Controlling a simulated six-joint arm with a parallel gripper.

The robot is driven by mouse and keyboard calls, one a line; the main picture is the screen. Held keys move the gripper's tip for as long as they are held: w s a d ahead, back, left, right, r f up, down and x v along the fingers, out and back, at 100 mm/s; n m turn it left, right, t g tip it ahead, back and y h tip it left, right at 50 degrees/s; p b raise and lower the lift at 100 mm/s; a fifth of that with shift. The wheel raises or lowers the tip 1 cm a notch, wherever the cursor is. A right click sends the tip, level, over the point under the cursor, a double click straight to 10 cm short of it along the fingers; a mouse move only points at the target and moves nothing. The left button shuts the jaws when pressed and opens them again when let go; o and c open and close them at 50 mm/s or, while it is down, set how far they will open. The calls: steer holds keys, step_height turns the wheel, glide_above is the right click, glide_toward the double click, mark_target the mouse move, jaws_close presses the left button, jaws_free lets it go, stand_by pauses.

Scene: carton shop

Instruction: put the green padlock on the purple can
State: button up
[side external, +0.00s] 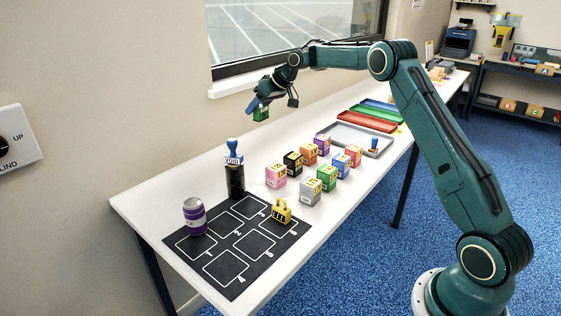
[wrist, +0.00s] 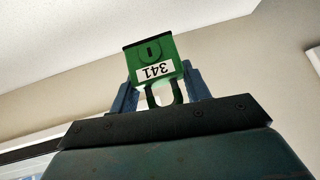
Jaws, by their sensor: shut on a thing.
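My gripper (side external: 258,106) is shut on the green padlock (side external: 261,114), held in the air above the table, left of the coloured cubes' far end. In the wrist view the green padlock (wrist: 154,58) shows a keyhole and a white label reading 341, with its shackle toward my gripper (wrist: 163,92). The purple can (side external: 194,216) stands upright on the black mat at the near left, around square 1. It has a pale band and nothing on top. My gripper is well apart from it, higher and farther back.
The black numbered mat (side external: 228,284) also bears a yellow padlock (side external: 282,211) and a dark can with a blue-handled stamp (side external: 234,165) on top. Several coloured cubes stand mid-table. A grey tray (side external: 341,130) and red and green trays lie behind. A window is behind my gripper.

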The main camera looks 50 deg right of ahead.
steer(key=a+r+n+g+y, duration=0.1)
steer(key=a+r+n, duration=0.15)
steer(key=a, duration=0.65)
steer(key=a+r+n+y, duration=0.2)
steer(key=a+r, duration=0.1)
steer(key=a, duration=0.7)
step_height(320, 180, up, 5)
steer(key=n+g+y, duration=0.2)
steer(key=n, duration=0.2)
glide_above(188, 202)
step_height(188, 202, down, 16)
steer(key=shift+f, duration=0.1)
steer(key=shift+f, duration=2.05)
steer(key=o, duration=1.2)
steer(key=shift+f, duration=0.15)
steer(key=shift+h, duration=0.3)
